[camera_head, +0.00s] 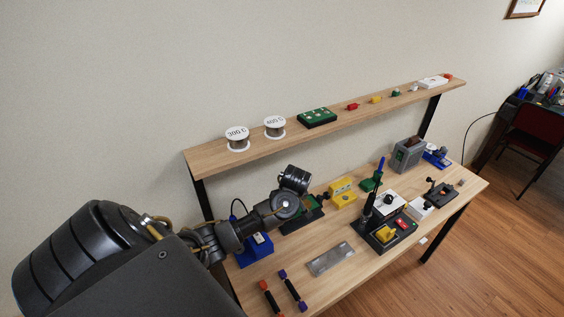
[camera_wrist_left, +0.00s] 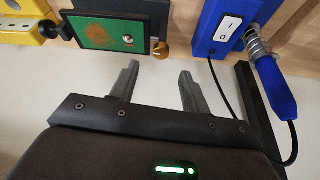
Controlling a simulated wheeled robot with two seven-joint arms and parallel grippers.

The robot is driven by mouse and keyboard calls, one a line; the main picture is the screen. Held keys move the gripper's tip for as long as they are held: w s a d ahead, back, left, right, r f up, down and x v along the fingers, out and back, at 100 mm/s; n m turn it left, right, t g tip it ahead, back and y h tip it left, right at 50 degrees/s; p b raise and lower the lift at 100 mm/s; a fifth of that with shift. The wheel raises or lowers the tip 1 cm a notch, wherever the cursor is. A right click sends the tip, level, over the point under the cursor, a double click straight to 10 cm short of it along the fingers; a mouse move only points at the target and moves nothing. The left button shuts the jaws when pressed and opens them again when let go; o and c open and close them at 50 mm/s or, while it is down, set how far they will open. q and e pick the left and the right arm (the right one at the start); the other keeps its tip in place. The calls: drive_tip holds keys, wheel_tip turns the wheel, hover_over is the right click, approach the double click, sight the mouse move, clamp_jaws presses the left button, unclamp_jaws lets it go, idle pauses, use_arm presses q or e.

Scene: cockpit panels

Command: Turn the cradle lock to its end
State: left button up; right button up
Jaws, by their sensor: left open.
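The cradle (camera_head: 317,215) is a dark stand with a green board, partly hidden behind my left arm in the head view. In the left wrist view the cradle (camera_wrist_left: 72,35) shows its green board (camera_wrist_left: 113,36) and a brass-coloured knob (camera_wrist_left: 160,51) at its right end, which looks like the lock. My left gripper (camera_wrist_left: 160,76) is open and empty. Its fingers point toward the cradle, with the knob ahead of the gap between them and apart from both. In the head view my left wrist hides the fingers. My right gripper is in neither view.
A blue switch box (camera_wrist_left: 226,27) and a blue-handled iron in a coil holder (camera_wrist_left: 275,85) stand close right of the fingers in the wrist view. A yellow block (camera_head: 342,192) stands beside the cradle. A grey plate (camera_head: 330,259) lies on the bench. A shelf (camera_head: 212,156) runs behind.

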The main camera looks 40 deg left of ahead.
use_arm(q)
drive_tip(key=x, duration=0.6)
drive_tip(key=shift+s+a, duration=0.1)
drive_tip(key=shift+s, duration=0.05)
drive_tip(key=shift+a+f, duration=0.15)
drive_tip(key=shift+f, duration=0.3)
drive_tip(key=c, duration=1)
